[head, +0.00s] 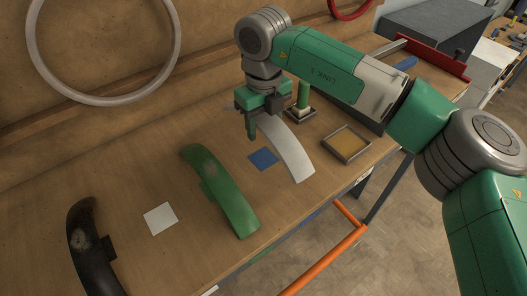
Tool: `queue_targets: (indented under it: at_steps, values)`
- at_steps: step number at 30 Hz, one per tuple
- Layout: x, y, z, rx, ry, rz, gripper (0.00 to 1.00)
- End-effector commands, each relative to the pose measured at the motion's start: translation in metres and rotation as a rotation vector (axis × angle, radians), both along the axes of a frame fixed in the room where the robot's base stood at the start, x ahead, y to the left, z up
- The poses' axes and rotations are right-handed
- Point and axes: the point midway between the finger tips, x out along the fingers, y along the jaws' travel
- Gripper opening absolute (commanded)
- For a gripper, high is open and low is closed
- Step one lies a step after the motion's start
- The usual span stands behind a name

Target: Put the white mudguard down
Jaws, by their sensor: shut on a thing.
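The white mudguard (287,150) is a curved white strip in the head view, right of centre over the bench. My gripper (254,124) is shut on it near its upper end, and the mudguard hangs out toward the bench's front edge. The gripper body hides part of that upper end. I cannot tell whether the mudguard touches the bench top. A blue square (263,158) lies on the bench just left of it.
A green mudguard (222,190) and a dark mudguard (88,250) lie to the left, with a white square (160,218) between them. A shallow tray (346,144) stands to the right. A green post on a base (301,103) stands behind the white mudguard.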

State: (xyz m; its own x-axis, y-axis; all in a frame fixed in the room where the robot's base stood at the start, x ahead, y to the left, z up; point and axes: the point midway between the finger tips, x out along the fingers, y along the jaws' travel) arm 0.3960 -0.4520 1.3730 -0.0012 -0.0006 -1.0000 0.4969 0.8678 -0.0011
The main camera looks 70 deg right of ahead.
Motion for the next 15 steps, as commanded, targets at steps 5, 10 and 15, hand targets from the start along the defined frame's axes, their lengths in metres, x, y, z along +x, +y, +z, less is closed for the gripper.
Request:
queue_targets:
  at_steps: [5,10,15]
  values:
    - [0.000,0.001,-0.031,0.002,-0.001,0.002,0.21]
    - [0.000,0.000,-0.037,0.000,-0.001,0.003,0.21]
    - [0.000,0.001,-0.059,0.002,0.000,0.003,0.21]
